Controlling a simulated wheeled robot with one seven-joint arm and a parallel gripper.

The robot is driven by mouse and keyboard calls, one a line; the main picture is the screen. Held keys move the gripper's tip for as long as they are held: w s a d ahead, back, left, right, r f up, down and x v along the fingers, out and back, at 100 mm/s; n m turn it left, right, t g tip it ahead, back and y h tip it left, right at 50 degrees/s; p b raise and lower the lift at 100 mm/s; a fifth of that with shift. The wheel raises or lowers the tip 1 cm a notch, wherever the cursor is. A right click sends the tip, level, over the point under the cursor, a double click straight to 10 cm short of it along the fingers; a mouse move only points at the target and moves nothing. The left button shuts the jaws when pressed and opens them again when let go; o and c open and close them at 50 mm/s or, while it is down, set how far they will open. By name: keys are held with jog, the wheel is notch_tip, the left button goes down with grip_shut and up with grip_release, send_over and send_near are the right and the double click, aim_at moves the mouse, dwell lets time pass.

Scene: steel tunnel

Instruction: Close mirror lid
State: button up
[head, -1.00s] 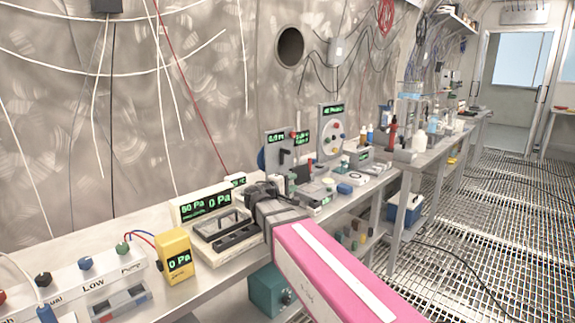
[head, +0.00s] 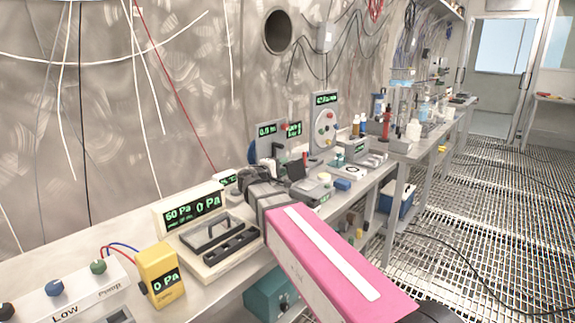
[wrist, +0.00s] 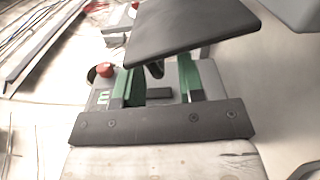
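A dark flat panel, which looks like the raised mirror lid (wrist: 190,28), spans the top of the wrist view, tilted and close beyond my gripper. In the head view a small dark tilted panel (head: 297,170) stands just past my gripper on the bench; it seems to be the same lid. My gripper (wrist: 160,78) shows two green-padded fingers standing apart with nothing clearly held between them. In the head view my gripper (head: 262,188) is over the bench, and its fingertips are hidden. I cannot tell whether it touches the lid. The lid's hinge is hidden.
A white gauge box (head: 192,207) with a tray-like device in front stands left of my gripper, beside a yellow meter (head: 158,275). Upright panels (head: 325,125) with green displays stand behind. A blue item (head: 343,185) lies to the right. A grated floor (head: 470,230) lies right of the bench.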

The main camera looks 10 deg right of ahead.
jog(key=shift+x, duration=1.65)
grip_shut()
